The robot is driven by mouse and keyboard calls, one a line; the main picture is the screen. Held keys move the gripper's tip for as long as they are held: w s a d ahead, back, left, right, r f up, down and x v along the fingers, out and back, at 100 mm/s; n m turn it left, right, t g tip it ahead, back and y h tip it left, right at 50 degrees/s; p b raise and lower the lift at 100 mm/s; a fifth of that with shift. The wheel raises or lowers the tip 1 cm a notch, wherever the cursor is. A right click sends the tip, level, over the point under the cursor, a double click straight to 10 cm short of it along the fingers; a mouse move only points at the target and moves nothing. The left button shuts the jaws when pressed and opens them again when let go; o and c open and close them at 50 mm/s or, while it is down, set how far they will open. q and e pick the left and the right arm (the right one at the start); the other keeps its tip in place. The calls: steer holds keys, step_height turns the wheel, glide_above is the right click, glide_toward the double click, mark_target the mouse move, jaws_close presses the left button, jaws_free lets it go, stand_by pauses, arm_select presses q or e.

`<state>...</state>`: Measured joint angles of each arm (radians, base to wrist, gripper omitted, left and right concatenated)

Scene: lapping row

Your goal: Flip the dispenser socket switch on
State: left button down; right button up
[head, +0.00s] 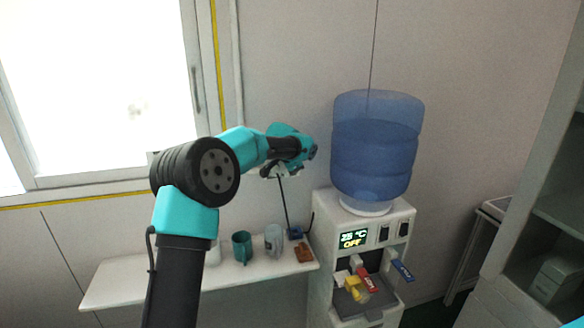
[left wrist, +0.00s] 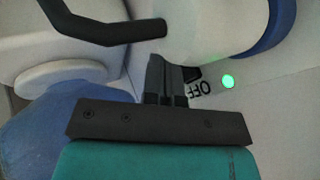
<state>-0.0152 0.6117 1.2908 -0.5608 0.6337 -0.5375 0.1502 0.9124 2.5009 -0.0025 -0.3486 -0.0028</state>
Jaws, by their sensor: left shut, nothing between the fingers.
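The water dispenser (head: 322,225) stands right of centre with a blue bottle (head: 375,150) on top. Its display (head: 353,239) reads OFF below a temperature. My left gripper (head: 270,171) is at the wall left of the bottle, where a black cord (head: 285,205) runs up; it hides most of the socket. In the left wrist view its fingers (left wrist: 166,80) are shut and empty, beside an upside-down OFF label (left wrist: 205,88) and a lit green lamp (left wrist: 228,81). A dark part next to the label is mostly hidden by the fingers; I cannot tell whether they touch it. My right gripper is out of view.
A white shelf (head: 115,287) below my left arm holds a teal mug (head: 242,247), a clear glass (head: 274,240) and small brown and blue items. A window is at the left. A grey cabinet (head: 545,150) stands at the right.

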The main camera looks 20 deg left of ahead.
arm_select(q)
steer(key=s+d+r, duration=0.2)
steer(key=s+r, duration=0.5)
steer(key=s, duration=0.2)
steer(key=shift+d, duration=0.4)
steer(key=s+d+f+n+g+h, duration=0.1)
steer(key=s+d+f, duration=0.1)
steer(key=f, duration=0.9)
steer(key=s+d+f+n+g+h, duration=0.1)
steer(key=s+d+f, duration=0.2)
steer(key=f, duration=0.9)
steer(key=s+d+f+n+g+h, duration=0.1)
steer(key=s+d+f, duration=0.2)
steer(key=f, duration=0.8)
steer(key=shift+s+f+n+g, duration=0.15)
steer(key=shift+s+n+g, duration=0.2)
steer(key=shift+s, duration=0.55)
steer(key=s+d+f+n+g, duration=0.1)
steer(key=s+f+n, duration=0.1)
steer(key=s+f, duration=0.4)
steer(key=s+d+f+n, duration=0.1)
steer(key=s+f+n, duration=0.2)
steer(key=s, duration=0.9)
steer(key=s+d+f+n+g+h, duration=0.1)
steer(key=s+f+n, duration=0.1)
steer(key=s+f, duration=0.6)
steer(key=shift+s+f+g, duration=0.35)
steer(key=shift+s+f, duration=0.05)
steer(key=shift+w+n, duration=0.1)
steer(key=shift+n, duration=0.15)
